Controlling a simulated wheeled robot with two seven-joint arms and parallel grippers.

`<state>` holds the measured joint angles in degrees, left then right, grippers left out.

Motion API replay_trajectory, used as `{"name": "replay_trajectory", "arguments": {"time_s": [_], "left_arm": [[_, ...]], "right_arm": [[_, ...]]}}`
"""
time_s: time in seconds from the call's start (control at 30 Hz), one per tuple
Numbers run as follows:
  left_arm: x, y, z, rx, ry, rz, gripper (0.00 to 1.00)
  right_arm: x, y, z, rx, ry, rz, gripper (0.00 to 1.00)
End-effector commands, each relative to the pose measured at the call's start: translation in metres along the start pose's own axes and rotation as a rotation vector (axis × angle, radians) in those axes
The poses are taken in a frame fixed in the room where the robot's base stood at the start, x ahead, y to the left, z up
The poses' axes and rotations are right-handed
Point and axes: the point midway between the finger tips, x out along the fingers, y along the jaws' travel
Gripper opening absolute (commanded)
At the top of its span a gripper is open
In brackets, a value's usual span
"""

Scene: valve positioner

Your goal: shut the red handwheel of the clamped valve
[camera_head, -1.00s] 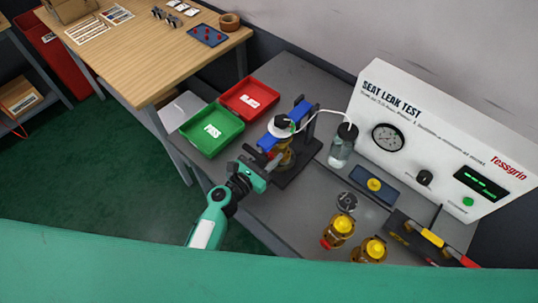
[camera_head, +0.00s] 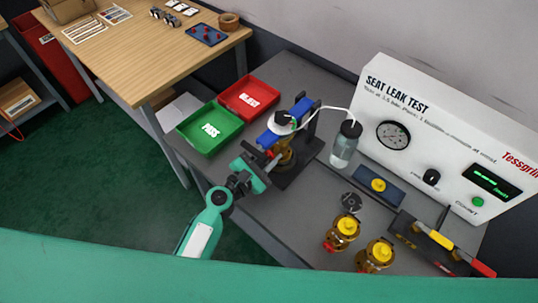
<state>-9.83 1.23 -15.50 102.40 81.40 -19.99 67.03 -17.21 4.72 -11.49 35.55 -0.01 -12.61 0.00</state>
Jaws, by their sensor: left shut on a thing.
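The clamped valve (camera_head: 286,155) is a brass body held upright in a dark stand with a blue clamp (camera_head: 268,139). A white cap with a thin tube sits on top of it. My left gripper (camera_head: 264,169) reaches in from the lower left and is shut at the near left side of the valve, where its handwheel sits. The red handwheel is almost wholly hidden by the jaws, so its turn cannot be read. My right gripper is not in view.
Green PASS tray (camera_head: 210,128) and red tray (camera_head: 248,98) stand left behind the valve. A water bottle (camera_head: 345,145) and the seat leak test panel (camera_head: 430,130) are at right. Two more brass valves (camera_head: 342,233) (camera_head: 375,255) stand in front, near a blue mat (camera_head: 375,186).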

Motion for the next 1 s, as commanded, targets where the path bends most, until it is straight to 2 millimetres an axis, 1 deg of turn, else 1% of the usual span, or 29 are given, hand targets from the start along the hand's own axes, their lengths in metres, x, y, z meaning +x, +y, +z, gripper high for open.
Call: {"name": "replay_trajectory", "arguments": {"time_s": [0.07,0.1,0.17,0.2,0.47,0.57,0.67,0.77,1.0], "left_arm": [[0.000,0.000,0.000,-0.001,0.001,-0.001,0.08],[0.000,0.000,0.000,-0.002,0.001,-0.001,0.38],[0.000,0.000,0.000,-0.002,0.001,-0.001,0.50],[0.000,0.000,0.000,-0.002,0.001,0.000,0.52],[-0.001,0.000,0.000,-0.003,0.001,0.000,0.52],[-0.006,-0.001,-0.002,-0.002,0.002,0.000,0.52],[-0.019,-0.001,-0.003,-0.002,0.002,-0.001,0.52],[-0.039,-0.002,-0.004,-0.001,0.003,-0.001,0.52],[-0.092,-0.003,-0.004,-0.002,0.002,-0.002,0.52]], "right_arm": [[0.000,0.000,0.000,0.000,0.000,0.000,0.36],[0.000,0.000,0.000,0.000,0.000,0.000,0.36],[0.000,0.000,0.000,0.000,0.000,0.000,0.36],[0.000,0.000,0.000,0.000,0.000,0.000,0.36],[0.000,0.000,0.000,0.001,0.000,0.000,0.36],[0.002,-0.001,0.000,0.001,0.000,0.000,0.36],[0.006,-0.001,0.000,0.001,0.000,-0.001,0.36],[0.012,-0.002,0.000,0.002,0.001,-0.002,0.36],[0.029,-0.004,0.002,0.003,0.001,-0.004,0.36]]}}
